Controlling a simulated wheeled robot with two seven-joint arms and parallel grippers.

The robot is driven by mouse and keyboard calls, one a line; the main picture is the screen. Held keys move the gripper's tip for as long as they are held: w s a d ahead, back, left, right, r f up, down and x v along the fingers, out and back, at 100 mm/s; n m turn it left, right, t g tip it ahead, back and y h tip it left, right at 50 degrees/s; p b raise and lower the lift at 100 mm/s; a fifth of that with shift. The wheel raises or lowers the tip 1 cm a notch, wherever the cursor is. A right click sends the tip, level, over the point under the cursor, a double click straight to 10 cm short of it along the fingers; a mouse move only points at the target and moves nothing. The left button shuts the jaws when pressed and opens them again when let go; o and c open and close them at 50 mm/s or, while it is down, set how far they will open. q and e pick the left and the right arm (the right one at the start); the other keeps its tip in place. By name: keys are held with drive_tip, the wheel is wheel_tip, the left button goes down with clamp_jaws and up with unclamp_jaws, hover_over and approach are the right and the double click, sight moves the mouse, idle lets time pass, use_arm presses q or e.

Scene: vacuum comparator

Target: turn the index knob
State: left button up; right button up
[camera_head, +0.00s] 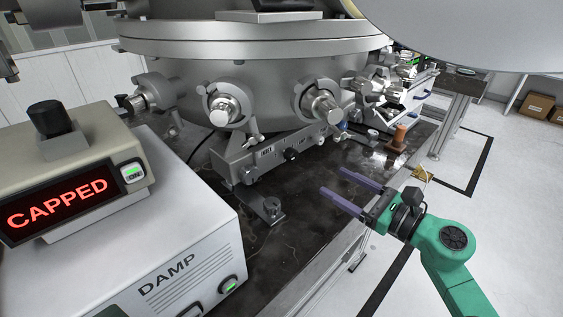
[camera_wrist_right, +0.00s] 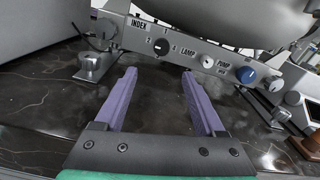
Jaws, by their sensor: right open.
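The index knob (camera_wrist_right: 161,47) is a small black knob on the grey control panel (camera_wrist_right: 185,52), under the word INDEX, with numbers around it. In the head view the index knob (camera_head: 291,153) sits on the sloping panel below the big metal chamber. My right gripper (camera_head: 335,181), with purple fingers on a green arm, is open and empty. It is apart from the knob, over the dark bench at the near right of the panel. In the right wrist view the open fingertips (camera_wrist_right: 160,73) point towards the panel, with the knob just beyond the gap. My left gripper is not in view.
A white lamp knob (camera_wrist_right: 207,60) and a blue pump knob (camera_wrist_right: 245,74) sit right of the index knob. A metal foot (camera_head: 270,209) stands on the bench. The DAMP box (camera_head: 190,240) and a red CAPPED display (camera_head: 60,203) fill the left. Bare dark bench lies between gripper and panel.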

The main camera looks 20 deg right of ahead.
sight(295, 156)
drive_tip(key=shift+w+a+r+p, duration=0.3)
drive_tip(key=shift+w+r+p, duration=0.3)
drive_tip(key=shift+w, duration=0.25)
drive_tip(key=p+x, duration=0.1)
drive_tip(key=x, duration=0.9)
drive_tip(key=shift+p, duration=0.4)
drive_tip(key=shift+w+a+f, duration=0.1)
drive_tip(key=shift+w+f, duration=0.15)
drive_tip(key=shift+w, duration=0.2)
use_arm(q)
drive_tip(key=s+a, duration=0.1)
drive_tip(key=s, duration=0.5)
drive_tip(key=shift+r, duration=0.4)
use_arm(e)
clamp_jaws()
